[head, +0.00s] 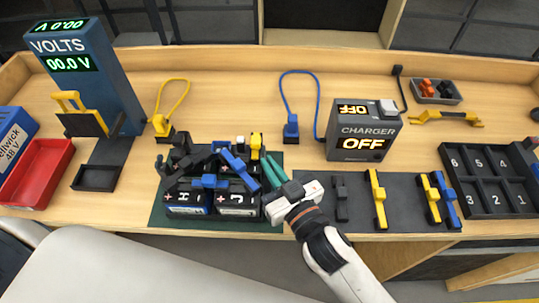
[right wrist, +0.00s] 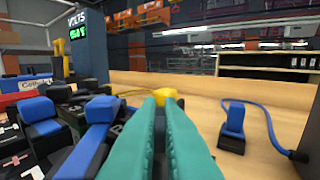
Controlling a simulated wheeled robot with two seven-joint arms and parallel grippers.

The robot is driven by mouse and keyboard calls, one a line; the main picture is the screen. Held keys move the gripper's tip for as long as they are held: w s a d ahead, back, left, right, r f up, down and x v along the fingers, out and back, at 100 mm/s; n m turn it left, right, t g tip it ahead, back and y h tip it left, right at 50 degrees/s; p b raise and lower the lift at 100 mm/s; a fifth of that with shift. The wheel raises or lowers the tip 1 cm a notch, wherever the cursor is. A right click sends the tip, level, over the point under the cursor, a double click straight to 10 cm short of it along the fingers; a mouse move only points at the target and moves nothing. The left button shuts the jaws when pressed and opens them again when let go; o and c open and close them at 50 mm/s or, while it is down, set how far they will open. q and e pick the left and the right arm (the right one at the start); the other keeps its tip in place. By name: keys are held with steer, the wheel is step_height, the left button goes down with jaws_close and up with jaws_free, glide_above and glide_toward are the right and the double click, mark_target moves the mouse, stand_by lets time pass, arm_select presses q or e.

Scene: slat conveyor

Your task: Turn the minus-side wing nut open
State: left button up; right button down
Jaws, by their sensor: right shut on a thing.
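A small yellow-and-black piece (head: 256,142), seemingly the wing nut, stands at the batteries' back right. My right gripper (head: 268,162) reaches there with teal fingers close together. In the right wrist view, yellow (right wrist: 138,97) shows just beyond the fingertips (right wrist: 164,97); the fingers hide most of the grip. My left gripper is not in view.
A charger (head: 360,130) reading OFF and a blue-cabled plug (head: 291,128) stand behind right. A voltmeter (head: 85,80) reading 00.0 V stands left, near a red tray (head: 38,172). A dark mat (head: 408,190) with yellow and blue tools lies right, beside a numbered rack (head: 488,180).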

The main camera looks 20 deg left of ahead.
arm_select(q)
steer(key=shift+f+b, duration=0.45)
steer(key=shift+b, duration=0.5)
arm_select(e)
steer(key=shift+w+d+n+g+y, duration=0.2)
steer(key=shift+n+g+y, duration=0.45)
steer(key=shift+n+g, duration=1.8)
steer(key=shift+w+a+n+g+y, duration=0.2)
steer(key=shift+n+g+y, duration=0.9)
steer(key=shift+g, duration=2.25)
steer(key=shift+w+d+n+g+y, duration=0.15)
steer(key=shift+w+n+g+y, duration=0.15)
steer(key=shift+n+g, duration=2.35)
steer(key=shift+g, duration=0.25)
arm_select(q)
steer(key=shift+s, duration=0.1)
arm_select(e)
steer(key=c, duration=1.6)
jaws_free()
